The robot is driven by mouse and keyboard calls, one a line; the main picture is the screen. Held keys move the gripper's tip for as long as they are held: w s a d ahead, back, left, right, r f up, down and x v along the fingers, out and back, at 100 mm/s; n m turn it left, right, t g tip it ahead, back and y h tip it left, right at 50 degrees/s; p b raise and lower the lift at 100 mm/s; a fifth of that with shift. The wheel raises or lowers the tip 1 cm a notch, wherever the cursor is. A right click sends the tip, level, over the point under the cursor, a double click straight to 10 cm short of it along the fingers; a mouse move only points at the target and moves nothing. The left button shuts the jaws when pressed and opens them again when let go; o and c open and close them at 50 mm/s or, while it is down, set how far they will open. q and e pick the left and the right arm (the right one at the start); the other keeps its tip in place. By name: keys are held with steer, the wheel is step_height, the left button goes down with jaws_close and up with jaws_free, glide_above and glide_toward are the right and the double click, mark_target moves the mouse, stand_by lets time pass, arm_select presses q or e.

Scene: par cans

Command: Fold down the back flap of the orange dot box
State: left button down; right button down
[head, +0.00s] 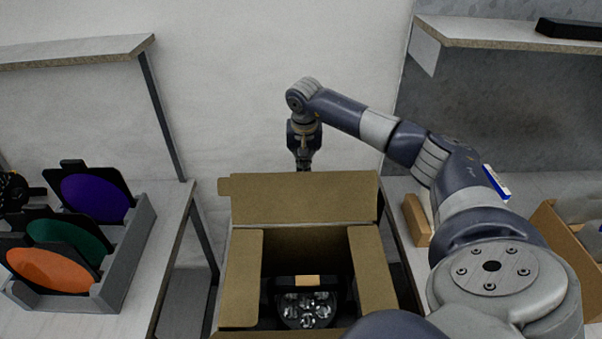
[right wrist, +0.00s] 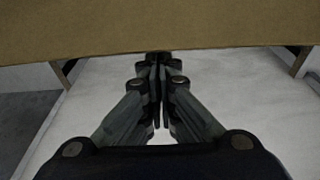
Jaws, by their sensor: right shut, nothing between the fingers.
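The cardboard box (head: 246,262) stands open in the lower middle of the head view, with a black par can (head: 306,306) with clear lenses inside. Its back flap (head: 300,200) stands raised and leans back at the far side. The side flaps are folded outward. No orange dot shows on the visible faces. My right gripper (head: 303,166) is behind the back flap, pointing down, its tips hidden by the flap's top edge. In the right wrist view the right gripper (right wrist: 158,62) is shut and empty, at the edge of the cardboard flap (right wrist: 160,25). My left gripper is not in view.
A grey rack (head: 130,262) with purple, green and orange filter frames stands on the left table. On the right table are a small cardboard piece (head: 416,220), a blue and white item (head: 496,182) and another open box (head: 560,240). Shelves overhang both sides.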

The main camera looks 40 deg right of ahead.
mark_target(304, 182)
steer(key=shift+s+a+f+p, duration=0.1)
steer(key=shift+s+a+p, duration=0.15)
steer(key=shift+s+a, duration=0.8)
steer(key=shift+s+a+p, duration=0.25)
steer(key=shift+s+a, duration=0.6)
steer(key=shift+s, duration=0.35)
steer(key=shift+s+a, duration=0.85)
steer(key=shift+s, duration=0.15)
steer(key=shift+s+a, duration=0.8)
steer(key=shift+s, duration=0.2)
steer(key=s+a+b, duration=0.1)
steer(key=s+a, duration=0.6)
steer(key=s, duration=0.1)
steer(key=shift+s, duration=0.15)
step_height(304, 182, down, 7)
steer(key=b, duration=0.7)
steer(key=shift+r, duration=0.3)
